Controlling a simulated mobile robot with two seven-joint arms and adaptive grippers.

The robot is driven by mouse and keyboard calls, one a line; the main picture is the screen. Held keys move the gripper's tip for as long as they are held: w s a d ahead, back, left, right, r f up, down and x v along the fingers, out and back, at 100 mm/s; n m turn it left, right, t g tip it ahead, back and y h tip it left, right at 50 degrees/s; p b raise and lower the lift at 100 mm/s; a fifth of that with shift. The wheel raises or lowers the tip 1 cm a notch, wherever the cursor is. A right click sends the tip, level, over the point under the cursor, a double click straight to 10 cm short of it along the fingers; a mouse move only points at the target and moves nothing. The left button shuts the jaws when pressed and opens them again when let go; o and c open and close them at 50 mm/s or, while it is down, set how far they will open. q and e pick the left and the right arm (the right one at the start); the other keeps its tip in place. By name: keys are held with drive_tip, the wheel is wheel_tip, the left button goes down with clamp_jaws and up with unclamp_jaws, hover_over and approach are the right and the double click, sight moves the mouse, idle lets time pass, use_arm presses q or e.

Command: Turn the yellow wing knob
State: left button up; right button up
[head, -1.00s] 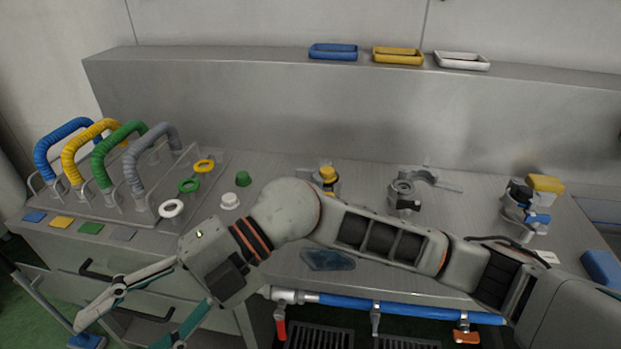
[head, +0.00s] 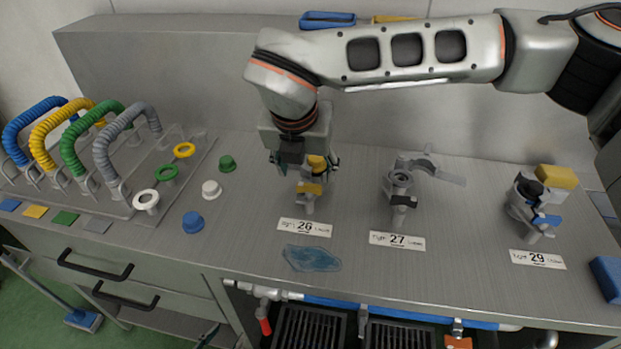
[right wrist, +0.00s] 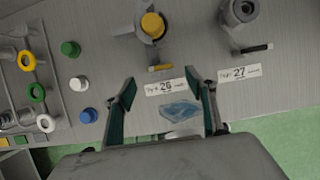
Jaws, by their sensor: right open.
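The yellow wing knob (head: 317,162) sits on a grey metal fitting behind the label 26, partly hidden by my right gripper. In the right wrist view the knob (right wrist: 153,25) is near the top, beyond my fingertips. A second yellow piece (head: 310,188) sticks out at the fitting's front. My right gripper (head: 305,164) points down over the fitting, its fingers apart on either side of the knob in the head view. In the right wrist view the gripper (right wrist: 160,84) is open and empty. A small tip of my left gripper (head: 208,337) shows at the bottom edge.
Fittings at label 27 (head: 397,240) and label 29 (head: 538,259) stand to the right. A blue cap (head: 193,222), white cap (head: 211,189) and green cap (head: 227,163) stand left. A blue translucent patch (head: 312,258) lies in front. Hose arches (head: 120,130) stand far left.

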sight(309, 185)
drive_tip(key=x, duration=0.6)
drive_tip(key=shift+f, duration=0.35)
drive_tip(key=c, duration=1.1)
